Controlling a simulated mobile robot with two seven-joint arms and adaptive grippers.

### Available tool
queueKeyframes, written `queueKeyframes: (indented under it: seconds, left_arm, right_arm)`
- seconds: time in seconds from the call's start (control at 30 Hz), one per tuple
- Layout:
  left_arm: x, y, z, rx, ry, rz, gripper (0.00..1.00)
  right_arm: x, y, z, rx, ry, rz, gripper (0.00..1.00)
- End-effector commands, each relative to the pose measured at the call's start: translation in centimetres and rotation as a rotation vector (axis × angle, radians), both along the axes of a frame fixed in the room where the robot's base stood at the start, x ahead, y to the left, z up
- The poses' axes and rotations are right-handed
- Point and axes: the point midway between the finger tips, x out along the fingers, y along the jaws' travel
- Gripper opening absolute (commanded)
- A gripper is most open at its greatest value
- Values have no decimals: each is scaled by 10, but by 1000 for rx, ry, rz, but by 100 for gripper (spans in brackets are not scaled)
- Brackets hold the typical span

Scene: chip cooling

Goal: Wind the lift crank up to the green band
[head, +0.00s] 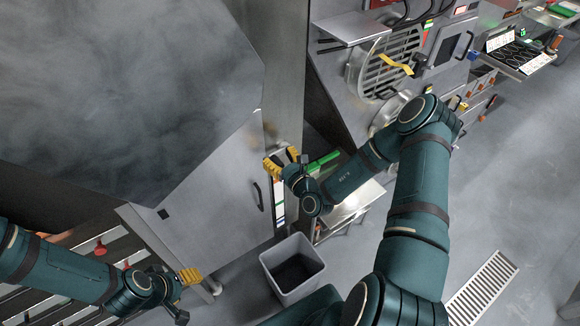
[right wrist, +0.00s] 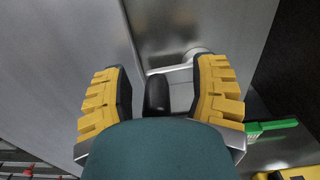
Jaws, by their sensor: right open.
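My right gripper (head: 281,160) is at the narrow side of the grey cabinet, near its upper right corner. In the right wrist view its yellow-padded fingers (right wrist: 160,84) stand open, with the crank's black grip (right wrist: 157,94) between them. Gaps show on both sides of the grip. A pale metal crank arm (right wrist: 170,69) runs from behind the grip towards a round hub (right wrist: 196,53). A strip with coloured marks (head: 280,208) runs down the cabinet side below the gripper; I cannot tell where a pointer stands. My left gripper (head: 189,277) is at the lower left, away from the crank.
A green-handled tool (head: 323,160) lies just right of my right gripper. A grey open bin (head: 292,268) stands on the floor below. A metal shelf (head: 350,205) and a panel with a round grille (head: 388,65) are to the right. Open floor lies at the far right.

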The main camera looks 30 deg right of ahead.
Motion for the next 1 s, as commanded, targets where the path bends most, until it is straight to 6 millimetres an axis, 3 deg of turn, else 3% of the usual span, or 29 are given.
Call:
queueKeyframes:
  seconds: [1.0]
  left_arm:
    - [0,0,0,0,0,0,55]
  right_arm:
    - [-71,-5,-1,1,2,0,60]
